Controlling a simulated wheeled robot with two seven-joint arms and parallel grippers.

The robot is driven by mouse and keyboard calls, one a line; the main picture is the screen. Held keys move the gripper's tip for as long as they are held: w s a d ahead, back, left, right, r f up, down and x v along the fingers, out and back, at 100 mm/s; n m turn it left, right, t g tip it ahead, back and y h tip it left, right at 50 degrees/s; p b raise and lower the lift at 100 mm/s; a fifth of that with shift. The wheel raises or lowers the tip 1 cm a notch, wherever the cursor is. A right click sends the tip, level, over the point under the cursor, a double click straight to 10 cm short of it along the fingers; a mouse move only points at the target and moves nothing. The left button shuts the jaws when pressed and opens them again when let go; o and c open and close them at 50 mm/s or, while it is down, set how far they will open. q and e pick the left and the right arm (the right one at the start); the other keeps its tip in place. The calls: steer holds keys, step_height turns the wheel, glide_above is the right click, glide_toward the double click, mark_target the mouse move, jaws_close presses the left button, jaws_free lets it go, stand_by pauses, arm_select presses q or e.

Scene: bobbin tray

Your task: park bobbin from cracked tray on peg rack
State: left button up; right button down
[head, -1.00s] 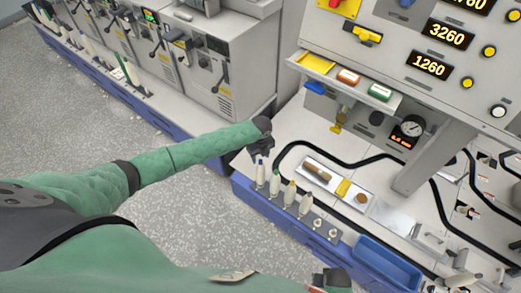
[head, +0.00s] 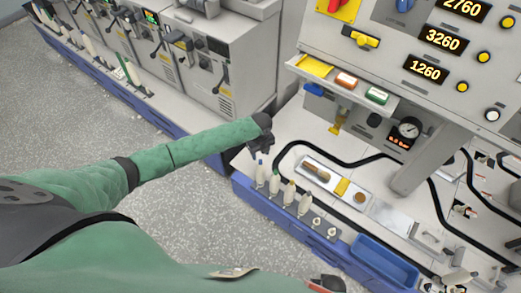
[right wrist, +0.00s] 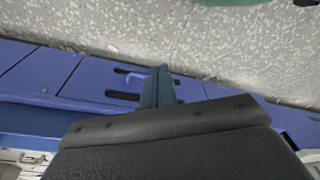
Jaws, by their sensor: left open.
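Several upright white bobbins with coloured tips (head: 289,194) stand in a row along the front edge of the machine bench. Two short, bare pegs (head: 317,222) continue this row to the right; it looks like the peg rack. A blue tray (head: 387,262) lies further right; I cannot make out a crack or a bobbin in it. Pale bobbin-like shapes (head: 452,284) lie at the lower right, partly cut off. My left gripper (head: 259,147) is open and empty above the row's left end.
A metal plate (head: 311,173) with a brown roller and yellow piece lies behind the row. A black cable (head: 340,161) curves behind it. A small shelf (head: 343,82) overhangs the bench. Speckled floor (head: 200,215) is clear in front.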

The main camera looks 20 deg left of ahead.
steer(key=f, duration=0.1)
steer(key=f+p, duration=0.1)
steer(key=f, duration=0.1)
steer(key=shift+s+d, duration=0.1)
steer(key=shift+d, duration=0.25)
steer(key=shift+r, duration=0.1)
steer(key=shift+d, duration=0.1)
